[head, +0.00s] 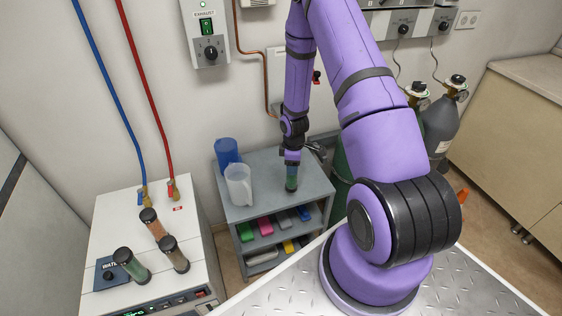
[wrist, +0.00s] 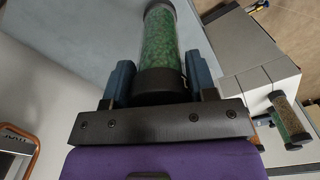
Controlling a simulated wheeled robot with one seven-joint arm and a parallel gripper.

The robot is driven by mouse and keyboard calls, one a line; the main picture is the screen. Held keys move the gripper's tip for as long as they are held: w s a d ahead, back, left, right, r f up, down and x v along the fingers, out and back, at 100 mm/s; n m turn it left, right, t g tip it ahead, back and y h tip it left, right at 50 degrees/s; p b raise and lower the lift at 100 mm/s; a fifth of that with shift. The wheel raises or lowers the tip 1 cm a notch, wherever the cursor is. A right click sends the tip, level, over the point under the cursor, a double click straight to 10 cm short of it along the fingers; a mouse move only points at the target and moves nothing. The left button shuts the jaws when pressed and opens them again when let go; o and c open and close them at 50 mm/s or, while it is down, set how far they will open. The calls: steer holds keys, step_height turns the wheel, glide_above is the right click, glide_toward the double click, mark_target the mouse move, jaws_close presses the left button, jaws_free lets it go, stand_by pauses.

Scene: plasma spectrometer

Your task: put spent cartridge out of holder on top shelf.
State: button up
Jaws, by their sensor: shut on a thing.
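My gripper (head: 291,167) is over the grey shelf unit (head: 262,200), pointing down. It is shut on a clear cartridge with green granules and dark end caps (head: 291,183). The wrist view shows this cartridge (wrist: 158,42) between the two blue-grey fingers, close up. The cartridge is upright at the right part of the top shelf; I cannot tell whether its lower end touches the surface. Several other cartridges stand on the white machine at the left: a reddish-brown one (head: 153,224), a grey-brown one (head: 173,254) and a green one (head: 131,265).
A blue jug (head: 227,153) and a clear jug (head: 238,185) stand on the top shelf's left part. Coloured bins (head: 265,227) fill the lower shelves. Gas cylinders (head: 441,120) stand at the right. The top's front middle is clear.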

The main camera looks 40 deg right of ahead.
steer(key=w+f, duration=0.4)
steer(key=w, duration=0.3)
steer(key=shift+w+d, duration=0.15)
steer(key=shift+d, duration=0.25)
steer(key=shift+f, duration=0.25)
steer(key=o, duration=1.4)
steer(key=shift+r, duration=0.1)
